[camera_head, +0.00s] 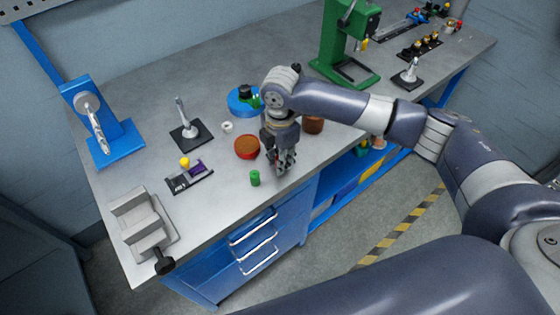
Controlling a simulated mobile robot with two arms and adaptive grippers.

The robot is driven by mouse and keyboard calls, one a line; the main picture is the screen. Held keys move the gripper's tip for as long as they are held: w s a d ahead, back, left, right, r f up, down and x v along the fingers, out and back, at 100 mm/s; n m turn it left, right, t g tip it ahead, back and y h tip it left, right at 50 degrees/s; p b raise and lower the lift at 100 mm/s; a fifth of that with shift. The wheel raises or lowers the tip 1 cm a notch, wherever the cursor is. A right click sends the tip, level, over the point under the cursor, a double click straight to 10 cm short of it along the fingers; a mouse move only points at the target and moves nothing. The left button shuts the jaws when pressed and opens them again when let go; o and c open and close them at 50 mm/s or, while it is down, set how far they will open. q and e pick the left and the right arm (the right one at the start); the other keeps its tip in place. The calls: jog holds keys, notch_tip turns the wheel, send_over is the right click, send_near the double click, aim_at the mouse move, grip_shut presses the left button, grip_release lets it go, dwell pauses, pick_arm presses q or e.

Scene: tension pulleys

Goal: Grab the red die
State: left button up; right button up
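My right gripper (283,163) points down just above the metal workbench, near its front edge. Its fingers are small and dark in this view, and I cannot tell whether they are apart or closed. I cannot make out a red die clearly; it may be hidden behind or between the fingers. A round red container (247,147) with an orange-brown top sits just left of the gripper. My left gripper is not in view.
A green cylinder (255,178) stands near the front edge, left of the gripper. A brown cup (312,124) is close on its right. A blue round object (243,102) lies behind. A grey vise (143,222) is at the left; a green press (343,45) stands behind.

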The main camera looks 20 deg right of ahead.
grip_shut()
jog(key=shift+r+b, duration=0.3)
jog(key=shift+r, duration=0.2)
notch_tip(320, 180, up, 2)
jog(key=shift+r+b, duration=0.2)
jog(key=shift+b, duration=0.3)
jog(key=s+d+b, duration=0.1)
jog(key=s+d, duration=0.3)
jog(key=s, duration=0.2)
jog(key=s+d+r+b, duration=0.1)
jog(key=s+d+b, duration=0.1)
jog(key=s+d, duration=0.2)
jog(key=s, duration=0.3)
jog(key=shift+s+d+r, duration=0.25)
jog(key=shift+s+r, duration=0.05)
